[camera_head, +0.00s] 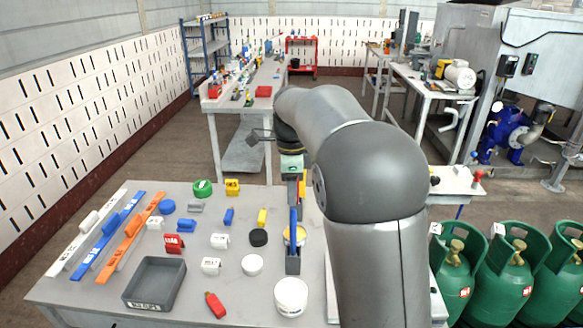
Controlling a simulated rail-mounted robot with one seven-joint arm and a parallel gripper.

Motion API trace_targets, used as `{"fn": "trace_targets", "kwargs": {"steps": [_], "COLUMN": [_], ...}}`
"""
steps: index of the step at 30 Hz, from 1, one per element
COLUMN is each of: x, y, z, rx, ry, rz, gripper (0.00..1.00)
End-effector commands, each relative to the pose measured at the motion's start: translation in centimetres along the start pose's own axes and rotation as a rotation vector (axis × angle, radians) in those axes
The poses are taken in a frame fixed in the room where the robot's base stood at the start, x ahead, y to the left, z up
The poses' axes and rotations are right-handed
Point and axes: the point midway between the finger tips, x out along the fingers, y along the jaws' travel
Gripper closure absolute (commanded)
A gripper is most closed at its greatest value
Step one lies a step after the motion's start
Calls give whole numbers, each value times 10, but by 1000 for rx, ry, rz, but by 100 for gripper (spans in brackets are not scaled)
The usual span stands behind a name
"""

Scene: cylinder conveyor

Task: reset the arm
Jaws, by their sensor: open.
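My gripper (294,190) hangs at the end of my grey arm, over the back right part of the near table (120,230). It is seen from behind, and its fingertips are hard to make out. It is open, and I see nothing held in it. A blue and dark grey upright piece (293,240) shows just below it; I cannot tell whether it is part of the gripper or a thing on the table. My arm bends at a large elbow to the right and hides the table's right side.
Small coloured parts lie mid-table, with long strips (130,236) at left. Green gas cylinders (509,270) stand at right. A cluttered bench (228,100) is behind.

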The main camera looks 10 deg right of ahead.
Motion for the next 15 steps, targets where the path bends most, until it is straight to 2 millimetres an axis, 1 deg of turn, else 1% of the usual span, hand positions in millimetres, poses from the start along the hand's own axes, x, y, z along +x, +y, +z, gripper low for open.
{"fn": "trace_targets", "kwargs": {"steps": [1,6,9,12,14,15], "x": [-13,-44,-56,-62,-63,-62], "y": [0,-1,0,1,6,13], "z": [0,0,0,0,-2,-4], "rx": [0,0,0,-7,-37,-77], "ry": [-1,0,0,-1,-4,-7], "rz": [-4,-2,-1,0,0,2], "gripper": [59,59,59,59,59,59]}}
